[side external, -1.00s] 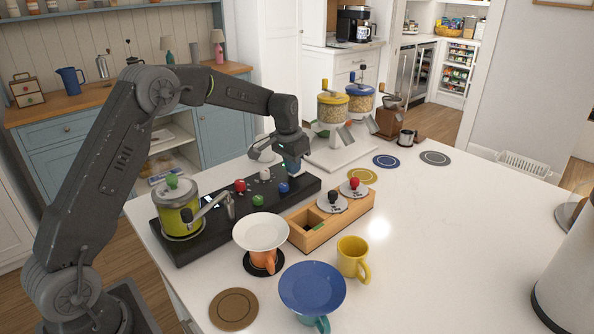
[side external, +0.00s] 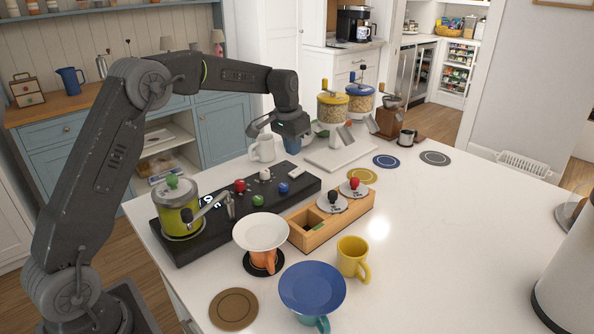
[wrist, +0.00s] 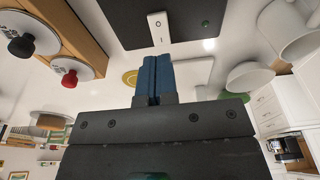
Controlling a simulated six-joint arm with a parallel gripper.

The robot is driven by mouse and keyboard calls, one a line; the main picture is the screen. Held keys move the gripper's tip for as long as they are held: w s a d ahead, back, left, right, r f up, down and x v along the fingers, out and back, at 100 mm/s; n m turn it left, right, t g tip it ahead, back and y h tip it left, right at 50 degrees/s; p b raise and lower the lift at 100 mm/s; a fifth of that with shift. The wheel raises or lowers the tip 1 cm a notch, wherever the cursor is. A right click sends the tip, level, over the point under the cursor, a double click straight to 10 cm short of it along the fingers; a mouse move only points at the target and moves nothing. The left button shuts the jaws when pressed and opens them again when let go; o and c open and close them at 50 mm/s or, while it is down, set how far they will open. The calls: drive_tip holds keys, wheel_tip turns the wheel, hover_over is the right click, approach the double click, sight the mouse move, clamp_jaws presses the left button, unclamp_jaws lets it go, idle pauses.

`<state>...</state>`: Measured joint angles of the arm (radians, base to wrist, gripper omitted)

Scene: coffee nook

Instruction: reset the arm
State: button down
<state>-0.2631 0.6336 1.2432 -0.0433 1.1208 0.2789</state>
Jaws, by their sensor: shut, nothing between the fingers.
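My gripper (side external: 291,144) is raised above the counter, behind the far end of the black coffee machine base (side external: 307,183). In the wrist view its blue fingers (wrist: 154,75) are pressed together with nothing between them. A white switch (wrist: 158,28) on the black base shows just beyond the fingertips; it also shows in the side view (side external: 296,172). A white mug (side external: 263,149) stands behind the base, left of the gripper.
The grain dispensers (side external: 333,108) stand on a white stand right of my gripper. The counter's right side is mostly clear.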

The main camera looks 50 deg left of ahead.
drive_tip(key=shift+r, duration=0.6)
drive_tip(key=s+d+r+t, duration=0.1)
drive_tip(key=s+d+r, duration=0.35)
drive_tip(key=s, duration=0.35)
drive_tip(key=s+d+r+t, duration=0.1)
drive_tip(key=s+d+r, duration=0.35)
drive_tip(key=s, duration=0.35)
drive_tip(key=s+d+f+t, duration=0.1)
drive_tip(key=s+d, duration=0.1)
drive_tip(key=s, duration=0.7)
drive_tip(key=s+d+f, duration=0.2)
drive_tip(key=s+d, duration=0.1)
drive_tip(key=s, duration=0.6)
drive_tip(key=shift+s+f+t, duration=0.15)
drive_tip(key=shift+t, duration=0.25)
